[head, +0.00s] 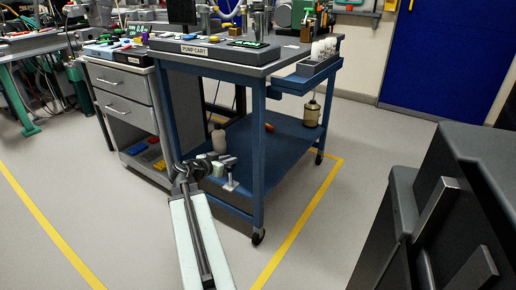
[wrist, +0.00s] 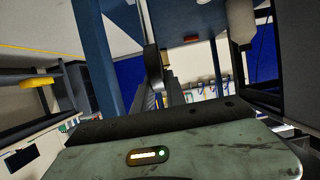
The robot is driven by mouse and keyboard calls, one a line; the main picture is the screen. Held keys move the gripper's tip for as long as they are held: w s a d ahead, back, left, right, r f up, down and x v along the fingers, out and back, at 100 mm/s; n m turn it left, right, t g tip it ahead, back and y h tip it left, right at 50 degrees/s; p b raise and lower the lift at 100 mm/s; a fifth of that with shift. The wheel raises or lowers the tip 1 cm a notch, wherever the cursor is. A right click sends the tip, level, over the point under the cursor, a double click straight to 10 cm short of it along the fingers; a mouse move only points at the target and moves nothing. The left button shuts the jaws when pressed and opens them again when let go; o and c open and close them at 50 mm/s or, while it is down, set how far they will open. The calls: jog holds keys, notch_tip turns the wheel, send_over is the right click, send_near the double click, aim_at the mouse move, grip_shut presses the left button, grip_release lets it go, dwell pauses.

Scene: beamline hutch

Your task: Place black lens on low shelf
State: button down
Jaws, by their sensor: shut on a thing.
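The low shelf (head: 288,140) is the blue lower deck of the pump cart (head: 255,62). My gripper (head: 226,162) is at the near left end of the cart, by the shelf's front edge. In the wrist view a small, dark, rounded thing (wrist: 154,70) sits edge-on at the jaws, which are shut on it; it looks like the black lens. In the head view my arm's end largely hides it. I cannot tell whether it touches the shelf. The shelf also shows in the wrist view (wrist: 195,18).
A pale bottle (head: 218,140) and an orange-brown piece (head: 269,127) are on the low shelf. A brass-coloured container (head: 312,112) stands at its far end. A blue cart leg (head: 258,160) rises beside my gripper. A grey drawer cabinet (head: 128,100) stands left. Mid-shelf is clear.

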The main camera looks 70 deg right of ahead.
jog(key=b+x, duration=0.5)
jog(key=x, duration=1.1)
jog(key=shift+d+r, duration=0.2)
jog(key=shift+r, duration=0.05)
jog(key=c, duration=1.8)
grip_release()
jog(key=shift+f, duration=0.2)
jog(key=o, duration=0.4)
jog(key=shift+o, duration=0.2)
